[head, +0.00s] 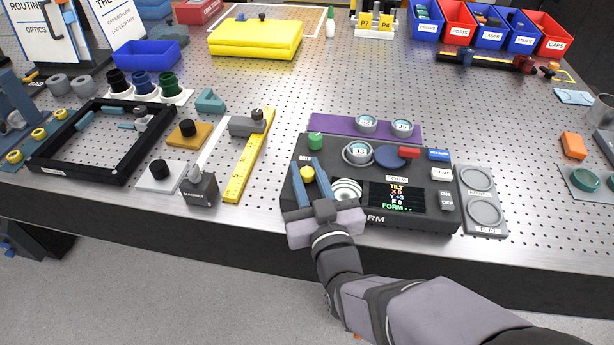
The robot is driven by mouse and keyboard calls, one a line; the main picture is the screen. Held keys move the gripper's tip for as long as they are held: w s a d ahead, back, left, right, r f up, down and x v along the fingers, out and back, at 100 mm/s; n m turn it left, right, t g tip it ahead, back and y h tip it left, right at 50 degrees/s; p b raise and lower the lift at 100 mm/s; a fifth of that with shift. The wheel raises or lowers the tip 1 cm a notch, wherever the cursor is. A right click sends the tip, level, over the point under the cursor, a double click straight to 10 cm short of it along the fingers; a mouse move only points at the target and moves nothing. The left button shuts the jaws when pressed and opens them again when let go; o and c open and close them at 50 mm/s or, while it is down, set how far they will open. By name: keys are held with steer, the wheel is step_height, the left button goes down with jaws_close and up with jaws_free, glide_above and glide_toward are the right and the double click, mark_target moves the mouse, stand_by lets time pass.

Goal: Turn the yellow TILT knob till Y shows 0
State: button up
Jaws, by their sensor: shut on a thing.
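The yellow TILT knob (307,174) sits at the left front of the dark interferometer box (445,180). My gripper (307,169) reaches in from the front, its two blue fingers on either side of the knob and shut on it. The screen (397,196) on the box reads TILT, with X 0, a Y line that looks like -3, F 0 and FORM with dashes. The Y figure is small and hard to read for certain. My gripper's body hides part of the box's front left corner.
A green knob (315,141) stands behind the yellow one, and a ringed white disc (347,190) lies close to its right. A grey tray (483,205) with two round pieces adjoins the box's right side. A yellow ruler (249,160) and a magnet block (200,190) are to the left.

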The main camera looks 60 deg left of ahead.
mark_target(309, 179)
steer(key=shift+r, duration=0.1)
steer(key=o, duration=1.1)
steer(key=shift+c, duration=0.2)
steer(key=shift+s+d, duration=0.2)
steer(key=shift+d, duration=0.3)
steer(key=shift+b+v, duration=0.65)
steer(key=shift+v, duration=2.5)
